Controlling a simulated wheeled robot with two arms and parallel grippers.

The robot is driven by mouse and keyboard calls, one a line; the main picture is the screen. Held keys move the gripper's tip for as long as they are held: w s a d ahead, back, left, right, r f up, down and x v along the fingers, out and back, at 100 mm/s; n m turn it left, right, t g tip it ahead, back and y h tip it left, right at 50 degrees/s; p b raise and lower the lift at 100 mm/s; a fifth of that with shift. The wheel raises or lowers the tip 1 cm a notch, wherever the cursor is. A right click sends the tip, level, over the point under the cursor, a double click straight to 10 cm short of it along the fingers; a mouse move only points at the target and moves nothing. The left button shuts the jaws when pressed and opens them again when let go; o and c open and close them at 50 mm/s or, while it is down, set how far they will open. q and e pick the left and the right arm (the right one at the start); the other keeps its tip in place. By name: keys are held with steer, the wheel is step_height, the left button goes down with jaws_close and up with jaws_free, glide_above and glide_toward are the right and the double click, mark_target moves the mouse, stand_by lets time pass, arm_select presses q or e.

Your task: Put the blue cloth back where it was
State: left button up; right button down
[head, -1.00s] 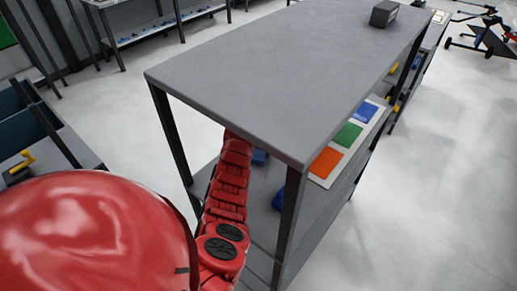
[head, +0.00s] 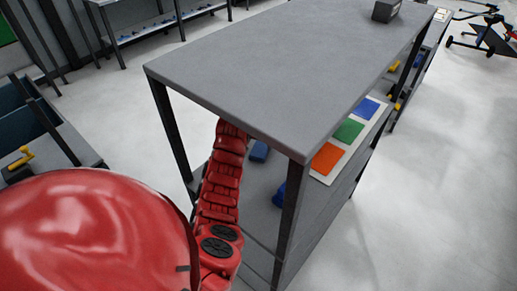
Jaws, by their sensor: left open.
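A blue object (head: 259,151) lies on the shelf under the grey tabletop, just right of my red left arm. A second blue object (head: 279,194) is partly hidden behind the front table leg. I cannot tell which of them, if either, is the blue cloth. A white board (head: 322,178) on the shelf bears an orange square (head: 327,158), a green square (head: 349,130) and a blue square (head: 367,107). My left arm reaches in under the tabletop, and its gripper is hidden there. My right gripper does not show.
The grey tabletop (head: 270,70) covers much of the shelf, and its dark front leg (head: 289,215) stands right of my arm. A dark box (head: 385,11) sits at the tabletop's far end. Yellow-handled items lie at the far shelf end.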

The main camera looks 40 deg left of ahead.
arm_select(q)
steer(key=b+v, duration=0.1)
steer(key=v, duration=0.6)
steer(key=shift+r, duration=0.3)
steer(key=shift+s, duration=0.15)
